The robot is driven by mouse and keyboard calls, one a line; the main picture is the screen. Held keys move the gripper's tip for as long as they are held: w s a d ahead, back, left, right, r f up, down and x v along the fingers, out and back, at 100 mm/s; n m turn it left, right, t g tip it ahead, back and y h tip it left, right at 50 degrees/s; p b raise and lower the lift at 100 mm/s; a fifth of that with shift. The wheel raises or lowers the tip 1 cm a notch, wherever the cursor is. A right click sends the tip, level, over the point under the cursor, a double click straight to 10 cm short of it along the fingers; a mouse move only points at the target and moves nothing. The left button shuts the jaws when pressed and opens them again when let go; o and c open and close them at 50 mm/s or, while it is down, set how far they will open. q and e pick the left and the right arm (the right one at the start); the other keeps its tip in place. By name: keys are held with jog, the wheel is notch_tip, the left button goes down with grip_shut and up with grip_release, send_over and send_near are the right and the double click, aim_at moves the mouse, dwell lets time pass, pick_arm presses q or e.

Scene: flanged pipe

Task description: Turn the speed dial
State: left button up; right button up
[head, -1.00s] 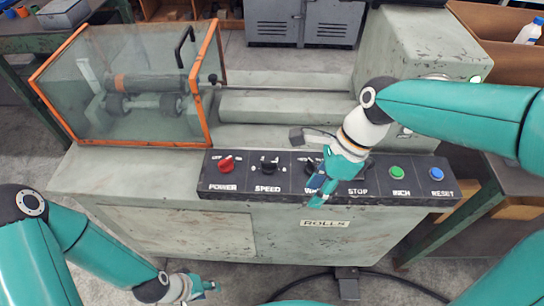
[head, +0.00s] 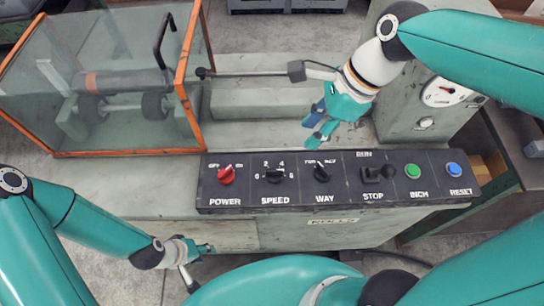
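The speed dial (head: 275,174) is a black knob on the dark control panel, above the word SPEED, with small numbers around it. It is in plain view and nothing touches it. My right gripper (head: 313,131) hangs above the machine bed behind the panel, to the right of and beyond the speed dial. Its fingers look apart, with nothing between them. My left gripper (head: 204,249) is low in front of the machine, below and left of the dial, clear of the panel. It is small and partly hidden, so its finger state is unclear.
The control panel (head: 338,195) also carries a red power knob (head: 226,175), a black way knob (head: 321,171), a stop control (head: 372,176), a green inch button (head: 413,171) and a blue reset button (head: 454,169). An orange-framed clear guard (head: 184,75) stands at left.

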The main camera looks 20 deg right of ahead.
aim_at(275, 170)
jog(key=x, duration=0.8)
jog(key=b+x, duration=0.1)
jog(key=x, duration=0.7)
jog(key=shift+w+a+f+b, duration=0.1)
jog(key=shift+w+a+b, duration=0.1)
jog(key=shift+a+b, duration=0.15)
grip_shut()
